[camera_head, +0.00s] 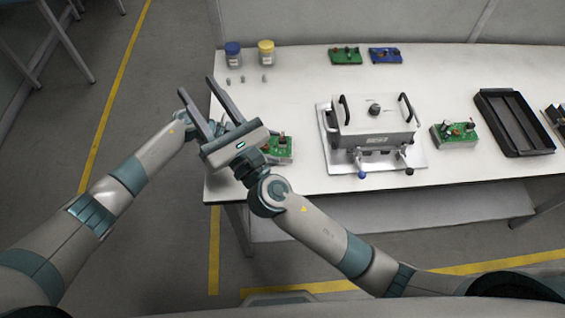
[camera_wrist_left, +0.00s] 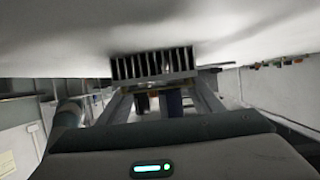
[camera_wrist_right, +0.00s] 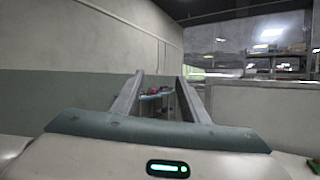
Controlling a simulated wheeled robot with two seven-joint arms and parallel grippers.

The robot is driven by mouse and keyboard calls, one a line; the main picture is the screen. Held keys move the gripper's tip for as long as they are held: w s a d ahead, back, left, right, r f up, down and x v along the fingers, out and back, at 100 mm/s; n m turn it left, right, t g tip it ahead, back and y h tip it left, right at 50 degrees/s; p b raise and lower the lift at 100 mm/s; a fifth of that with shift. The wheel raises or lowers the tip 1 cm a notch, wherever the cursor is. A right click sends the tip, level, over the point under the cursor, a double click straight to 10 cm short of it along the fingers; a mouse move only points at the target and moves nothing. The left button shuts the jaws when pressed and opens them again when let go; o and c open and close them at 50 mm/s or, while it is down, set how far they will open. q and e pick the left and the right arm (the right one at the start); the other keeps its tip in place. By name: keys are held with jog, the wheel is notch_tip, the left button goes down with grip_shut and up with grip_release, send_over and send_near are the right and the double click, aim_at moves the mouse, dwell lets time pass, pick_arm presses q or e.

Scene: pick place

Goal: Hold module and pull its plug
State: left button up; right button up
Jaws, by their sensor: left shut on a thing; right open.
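A green module (camera_head: 281,150) with small parts on it sits at the near left corner of the table, partly hidden by my right gripper in the head view. My left gripper (camera_wrist_left: 158,88) is shut on a dark finned block (camera_wrist_left: 152,63) in the left wrist view; this appears to belong to the module. In the head view the left gripper's fingers are mostly hidden behind the right gripper. My right gripper (camera_head: 198,88) is open and empty, above the table's left edge, fingers pointing up and left. Its open fingers (camera_wrist_right: 160,95) also show in the right wrist view. I cannot make out the plug.
A white fixture (camera_head: 375,133) with black handles stands mid-table. Another green board (camera_head: 455,134) lies right of it, then a black tray (camera_head: 513,120). A green board (camera_head: 345,56), a blue board (camera_head: 386,56) and two jars (camera_head: 266,55) stand at the back.

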jog(key=d+f+m+h, duration=0.5)
jog(key=d+f+h, duration=0.3)
jog(key=m+g+h, duration=0.1)
jog(key=g+h, duration=0.4)
send_near(283, 138)
jog(key=s, duration=0.2)
jog(key=shift+a+r, duration=0.15)
jog(key=shift+r, duration=0.15)
jog(key=shift+x, duration=5.95)
jog(key=shift+f, duration=0.1)
jog(key=shift+c, duration=0.6)
grip_shut()
jog(key=shift+r, duration=0.2)
